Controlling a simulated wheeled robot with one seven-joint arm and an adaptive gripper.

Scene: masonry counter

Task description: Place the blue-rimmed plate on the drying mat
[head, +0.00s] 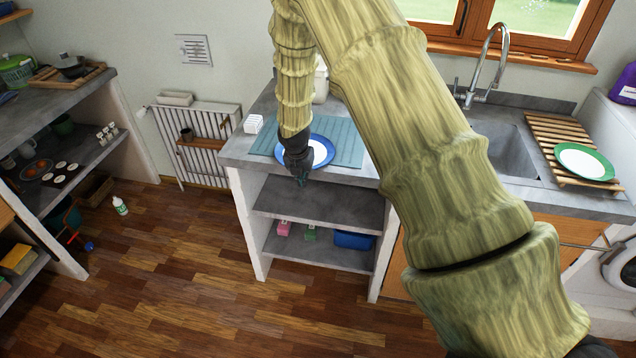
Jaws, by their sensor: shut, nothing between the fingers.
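The blue-rimmed plate (320,151) lies on the blue-green drying mat (346,138) on the counter left of the sink. It has a white middle and seems to rest flat; its left part is hidden behind my gripper. My gripper (301,181) is dark, shut and empty, pointing down at the plate's front left edge. From this view I cannot tell whether it touches the plate. My arm hides the right side of the counter beside the mat.
A green-rimmed plate (584,161) lies on a wooden slatted rack (552,135) right of the sink (503,150). A small white box (253,124) stands left of the mat. Open shelves (318,205) lie below the counter. The wooden floor (190,270) in front is mostly clear.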

